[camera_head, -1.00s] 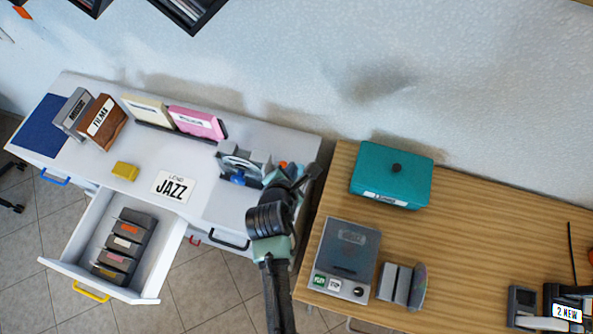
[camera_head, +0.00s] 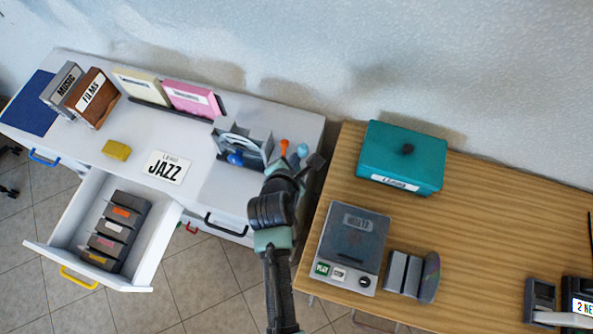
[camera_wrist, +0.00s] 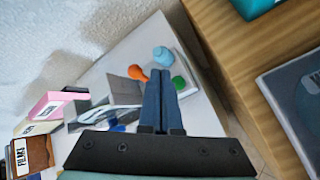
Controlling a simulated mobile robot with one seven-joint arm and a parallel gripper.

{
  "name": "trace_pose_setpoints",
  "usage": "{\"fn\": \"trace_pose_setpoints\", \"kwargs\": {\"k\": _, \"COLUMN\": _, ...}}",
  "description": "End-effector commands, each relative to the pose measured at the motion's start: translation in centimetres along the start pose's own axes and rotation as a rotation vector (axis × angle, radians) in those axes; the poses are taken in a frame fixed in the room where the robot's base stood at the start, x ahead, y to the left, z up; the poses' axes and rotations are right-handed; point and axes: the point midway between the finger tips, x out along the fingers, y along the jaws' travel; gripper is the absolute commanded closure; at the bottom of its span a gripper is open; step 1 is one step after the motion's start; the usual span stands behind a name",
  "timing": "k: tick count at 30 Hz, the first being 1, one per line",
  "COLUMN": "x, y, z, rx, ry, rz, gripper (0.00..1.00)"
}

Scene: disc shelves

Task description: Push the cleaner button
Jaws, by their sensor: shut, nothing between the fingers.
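A grey device (camera_head: 243,143) with a blue knob (camera_head: 235,158) stands at the right end of the white desk; I cannot tell for sure if it is the cleaner. Beside it stand an orange piece (camera_head: 284,146) and a light-blue rounded piece (camera_head: 303,150). The wrist view also shows a round green piece (camera_wrist: 179,83), which may be a button, close to the right of my fingertips. My gripper (camera_wrist: 161,72) is shut and empty, pointing down over this end of the desk. In the head view my gripper (camera_head: 312,166) partly hides this corner. I cannot tell whether it touches anything.
A wooden table (camera_head: 460,230) stands to the right with a teal box (camera_head: 402,157), a grey player (camera_head: 350,250) and discs in a holder (camera_head: 410,275). The desk's open drawer (camera_head: 85,225) holds several cases. A jazz label (camera_head: 167,168) lies on the desk.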

Motion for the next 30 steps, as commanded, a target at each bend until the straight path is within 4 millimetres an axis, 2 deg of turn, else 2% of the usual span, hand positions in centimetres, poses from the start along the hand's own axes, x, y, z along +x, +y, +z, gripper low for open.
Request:
{"fn": "trace_pose_setpoints", "kwargs": {"k": 1, "x": 0.8, "y": -0.58, "z": -0.59, "rx": -0.001, "ry": 0.0, "rz": -0.001, "gripper": 1.0}}
{"fn": "trace_pose_setpoints", "kwargs": {"k": 6, "x": 1.62, "y": -1.15, "z": -1.18, "rx": 0.0, "ry": 0.0, "rz": -0.001, "gripper": 1.0}}
{"fn": "trace_pose_setpoints", "kwargs": {"k": 30, "x": 1.65, "y": -1.16, "z": -1.18, "rx": 0.0, "ry": -0.001, "rz": 0.0, "gripper": 1.0}}
